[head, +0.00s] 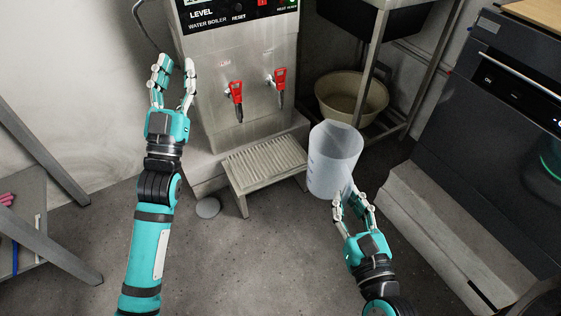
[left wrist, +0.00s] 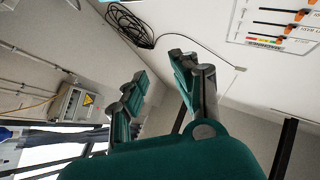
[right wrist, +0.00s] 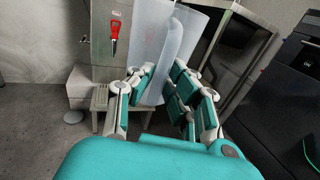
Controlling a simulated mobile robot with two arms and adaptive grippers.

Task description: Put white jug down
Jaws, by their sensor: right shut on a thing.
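The white jug (head: 334,158) is translucent and stands nearly upright in the air, to the right of the water boiler's slatted stand. My right gripper (head: 352,204) is shut on the jug's near side, where its handle seems to be. In the right wrist view the jug (right wrist: 165,50) sits between the fingers of my right gripper (right wrist: 155,95). My left gripper (head: 174,88) is raised in front of the wall, left of the boiler, with its fingers apart and empty. The left wrist view also shows its open fingers (left wrist: 160,85) with nothing between them.
The water boiler (head: 240,60) has two red taps. A slatted stand (head: 264,163) is below them. A beige basin (head: 350,98) sits under a dark sink at the back. A dark appliance (head: 500,110) stands at the right on a grey plinth (head: 445,235). The floor (head: 265,265) between my arms is clear.

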